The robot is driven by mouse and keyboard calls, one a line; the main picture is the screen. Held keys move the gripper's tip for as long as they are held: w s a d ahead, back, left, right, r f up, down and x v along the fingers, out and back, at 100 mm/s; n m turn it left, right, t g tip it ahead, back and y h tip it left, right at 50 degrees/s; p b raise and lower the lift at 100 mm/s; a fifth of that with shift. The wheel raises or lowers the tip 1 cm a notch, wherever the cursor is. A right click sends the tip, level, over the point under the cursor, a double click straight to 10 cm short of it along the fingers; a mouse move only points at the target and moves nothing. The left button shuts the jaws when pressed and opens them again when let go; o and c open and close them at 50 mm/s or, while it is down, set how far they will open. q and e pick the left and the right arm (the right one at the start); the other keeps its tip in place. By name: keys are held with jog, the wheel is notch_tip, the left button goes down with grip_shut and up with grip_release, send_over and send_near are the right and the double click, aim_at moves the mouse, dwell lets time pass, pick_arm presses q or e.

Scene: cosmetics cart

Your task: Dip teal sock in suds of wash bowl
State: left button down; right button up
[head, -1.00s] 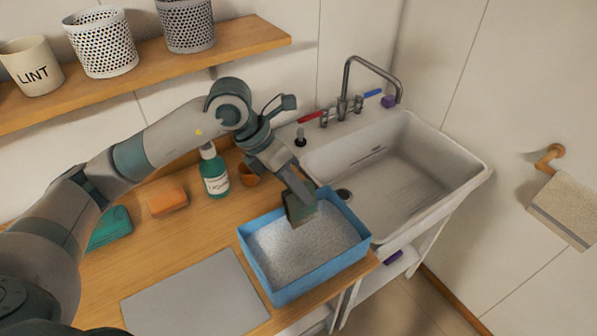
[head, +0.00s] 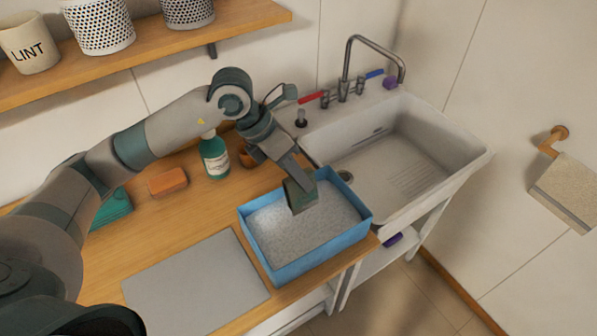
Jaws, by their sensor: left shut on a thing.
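The wash bowl is a blue rectangular tub (head: 318,258) filled with pale grey-white speckled suds (head: 300,228), on the wooden counter beside the sink. My left gripper (head: 293,181) reaches in from the left over the tub's far side. It is shut on a dark green, flat piece, which I take to be the teal sock (head: 302,198). The piece hangs inside the tub, its lower end at the suds; I cannot tell how deep it goes. My right gripper is not in view.
A green bottle (head: 214,158), a brown cup (head: 250,157), an orange block (head: 167,182) and a folded teal cloth (head: 112,208) stand left of the tub. A grey board (head: 195,285) lies in front. The white sink (head: 400,165) is at right.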

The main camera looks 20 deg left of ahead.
pick_arm(q)
jog(key=shift+f, duration=0.55)
jog(key=shift+f+b, duration=0.85)
notch_tip(320, 180, down, 8)
jog(key=b, duration=0.8)
jog(key=shift+f, duration=0.1)
jog(key=shift+r+p, duration=3)
jog(key=shift+r, duration=3.35)
